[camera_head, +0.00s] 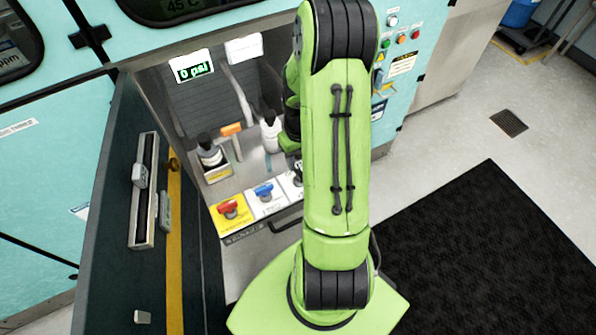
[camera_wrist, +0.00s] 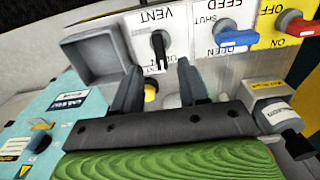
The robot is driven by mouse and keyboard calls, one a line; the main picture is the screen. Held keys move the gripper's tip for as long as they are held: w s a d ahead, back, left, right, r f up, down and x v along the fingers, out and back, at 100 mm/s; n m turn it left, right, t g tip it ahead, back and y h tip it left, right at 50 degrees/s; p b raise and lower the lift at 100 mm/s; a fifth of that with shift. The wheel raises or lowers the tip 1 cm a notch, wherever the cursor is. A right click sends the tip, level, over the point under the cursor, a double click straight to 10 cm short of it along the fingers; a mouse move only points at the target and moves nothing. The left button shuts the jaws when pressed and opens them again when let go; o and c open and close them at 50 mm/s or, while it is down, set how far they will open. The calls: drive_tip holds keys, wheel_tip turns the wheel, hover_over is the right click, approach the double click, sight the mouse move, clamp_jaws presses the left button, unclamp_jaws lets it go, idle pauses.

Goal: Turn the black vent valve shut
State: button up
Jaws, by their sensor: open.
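The black vent valve (camera_wrist: 159,46) sits on a white plate marked VENT, at the top middle of the wrist view. Its handle lies roughly up and down in that picture; the lettering below it is partly covered. In the head view the vent valve (camera_head: 297,179) shows just left of my arm, partly hidden. My gripper (camera_wrist: 159,67) is open, with one fingertip on either side of the handle's lower end. Both fingertips look apart from the handle, though the depth is hard to judge. In the head view my arm mostly hides the gripper.
A blue feed handle (camera_wrist: 237,39) and a red handle (camera_wrist: 296,24) sit beside the vent valve. A grey tray (camera_wrist: 95,52) lies on its other side. Bottles (camera_head: 208,152) stand behind the panel. An open dark door (camera_head: 110,220) stands at left.

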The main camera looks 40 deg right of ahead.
sight(299, 171)
wheel_tip(299, 171, down, 6)
drive_tip(key=shift+r+b, duration=0.1)
drive_tip(key=shift+b, duration=0.45)
clamp_jaws()
